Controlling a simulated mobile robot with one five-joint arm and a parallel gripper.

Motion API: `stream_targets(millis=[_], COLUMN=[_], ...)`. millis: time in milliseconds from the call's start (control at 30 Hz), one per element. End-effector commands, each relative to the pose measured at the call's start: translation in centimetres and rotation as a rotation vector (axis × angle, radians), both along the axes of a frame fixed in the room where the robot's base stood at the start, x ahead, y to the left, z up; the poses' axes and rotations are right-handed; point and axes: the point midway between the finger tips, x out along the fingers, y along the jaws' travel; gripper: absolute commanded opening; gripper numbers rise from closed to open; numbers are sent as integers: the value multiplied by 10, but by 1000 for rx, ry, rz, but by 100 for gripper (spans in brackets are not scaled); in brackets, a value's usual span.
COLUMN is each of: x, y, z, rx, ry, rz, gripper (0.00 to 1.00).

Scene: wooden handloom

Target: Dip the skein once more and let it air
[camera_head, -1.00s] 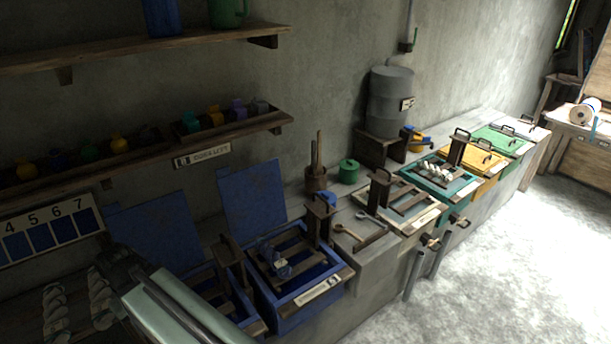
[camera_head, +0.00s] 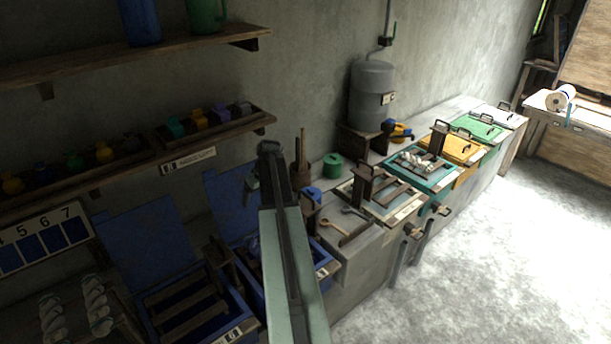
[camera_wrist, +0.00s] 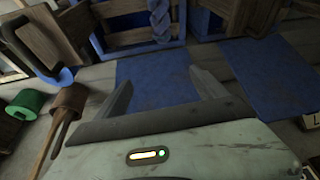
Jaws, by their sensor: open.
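A dark blue twisted skein (camera_wrist: 160,20) shows at the top of the wrist view, at the blue vat (camera_wrist: 116,8) with its wooden slats. In the head view my arm covers most of this blue vat (camera_head: 327,270) and I cannot make out the skein clearly there. My gripper (camera_head: 268,160) is raised in front of the wall, above and behind the vat. In the wrist view my gripper (camera_wrist: 162,88) has its fingers apart and empty, with a blue lid panel (camera_wrist: 150,68) beyond them.
A second blue vat (camera_head: 235,335) stands left, beside pale skeins (camera_head: 95,305). Shelves (camera_head: 130,165) hang close to my gripper's left. A wooden pot (camera_head: 300,177), a green tin (camera_head: 332,166) and a grey drum (camera_head: 372,95) stand right. The floor is clear.

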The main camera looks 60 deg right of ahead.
Motion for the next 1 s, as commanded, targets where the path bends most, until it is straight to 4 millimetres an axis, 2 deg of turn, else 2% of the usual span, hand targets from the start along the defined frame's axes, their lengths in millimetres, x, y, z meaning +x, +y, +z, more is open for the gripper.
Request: stream_targets(millis=[33, 100, 200, 300, 400, 667, 1000], x=[-19, -46, -77, -98, -105, -105, -105], y=[-47, -93, -139, -165, -174, -173, -172], z=[4, 8, 12, 14, 15, 8, -34], rx=[-14, -35, -59, -75, -82, -82, -81], ry=[-20, -42, -66, -78, -83, -83, -82], rz=[-30, -54, -77, -91, -96, -95, -95], gripper=[82, 82, 82, 82, 82, 82, 82])
